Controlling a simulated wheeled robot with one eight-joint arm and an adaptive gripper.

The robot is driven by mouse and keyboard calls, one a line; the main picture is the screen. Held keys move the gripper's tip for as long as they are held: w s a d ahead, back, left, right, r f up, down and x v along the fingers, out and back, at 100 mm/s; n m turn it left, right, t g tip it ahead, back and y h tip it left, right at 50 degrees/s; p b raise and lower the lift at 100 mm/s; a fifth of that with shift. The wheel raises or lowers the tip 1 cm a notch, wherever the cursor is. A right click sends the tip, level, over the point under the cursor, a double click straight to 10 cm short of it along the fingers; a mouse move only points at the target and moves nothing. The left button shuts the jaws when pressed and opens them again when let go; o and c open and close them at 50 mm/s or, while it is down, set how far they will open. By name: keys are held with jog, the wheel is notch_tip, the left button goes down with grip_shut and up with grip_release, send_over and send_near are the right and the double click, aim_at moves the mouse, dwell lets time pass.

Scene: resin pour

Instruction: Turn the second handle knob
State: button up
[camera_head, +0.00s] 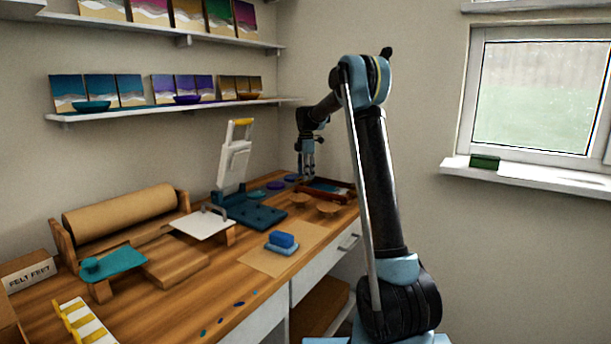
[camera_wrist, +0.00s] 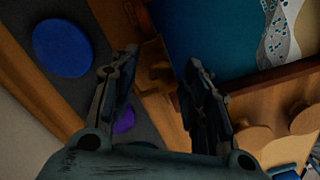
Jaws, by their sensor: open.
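My gripper (camera_wrist: 162,62) is open in the wrist view, with its two fingers apart. A brown, brass-like piece (camera_wrist: 155,68), which may be the handle knob, shows between and beyond the fingertips. It sits by the corner of a wood-framed tray (camera_wrist: 250,80) with a blue and white wave surface. I cannot tell whether either finger touches it. In the head view my gripper (camera_head: 308,172) points down over the far end of the bench, by the framed tray (camera_head: 345,187). The knob cannot be made out there.
A blue disc (camera_wrist: 62,48) and a purple disc (camera_wrist: 124,120) lie on a dark strip beside the tray. Round wooden pieces (camera_wrist: 243,140) are on its other side. A teal press with a raised white lever (camera_head: 234,165) stands nearby on the bench (camera_head: 150,310). Shelves run above.

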grip_shut()
